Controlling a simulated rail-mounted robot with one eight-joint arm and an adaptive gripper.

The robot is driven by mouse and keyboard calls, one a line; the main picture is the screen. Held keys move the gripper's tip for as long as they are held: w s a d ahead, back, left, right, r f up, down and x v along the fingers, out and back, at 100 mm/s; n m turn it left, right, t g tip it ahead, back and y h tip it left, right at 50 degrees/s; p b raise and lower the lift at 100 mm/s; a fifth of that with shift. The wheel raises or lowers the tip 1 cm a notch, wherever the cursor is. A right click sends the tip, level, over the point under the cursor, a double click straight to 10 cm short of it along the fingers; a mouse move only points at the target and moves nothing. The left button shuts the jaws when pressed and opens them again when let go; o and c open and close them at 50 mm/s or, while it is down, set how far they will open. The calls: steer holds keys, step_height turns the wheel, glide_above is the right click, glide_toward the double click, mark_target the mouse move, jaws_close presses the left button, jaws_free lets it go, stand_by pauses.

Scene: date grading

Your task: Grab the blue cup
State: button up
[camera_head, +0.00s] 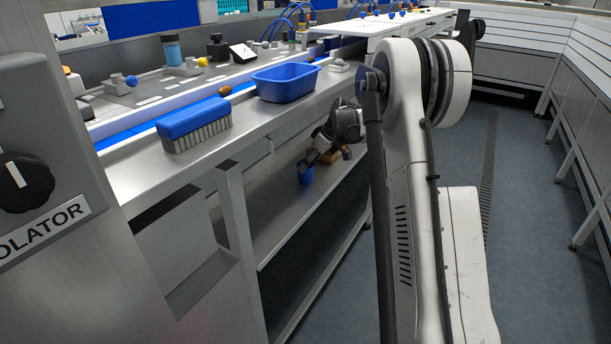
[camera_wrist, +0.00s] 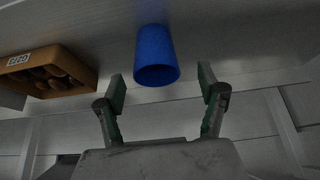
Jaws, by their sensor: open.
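The blue cup (camera_head: 306,173) stands on the lower shelf of the steel bench in the head view. In the wrist view the blue cup (camera_wrist: 156,55) lies ahead of my gripper, centred a little left of the midline between the fingers. In the wrist view my gripper (camera_wrist: 161,88) is open, with one finger to each side of the cup's near end. A gap shows between the cup and each finger.
An orange-brown box (camera_wrist: 72,88) with dark items and a label sits left of the cup in the wrist view. On the bench top are a blue tub (camera_head: 286,84) and a blue brush (camera_head: 194,125). The lower shelf (camera_head: 285,222) is clear in front of the cup.

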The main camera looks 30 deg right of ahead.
mark_target(306, 178)
steer(key=x, duration=0.5)
steer(key=shift+d, duration=0.25)
steer(key=c, duration=1.2)
steer(key=shift+r, duration=0.1)
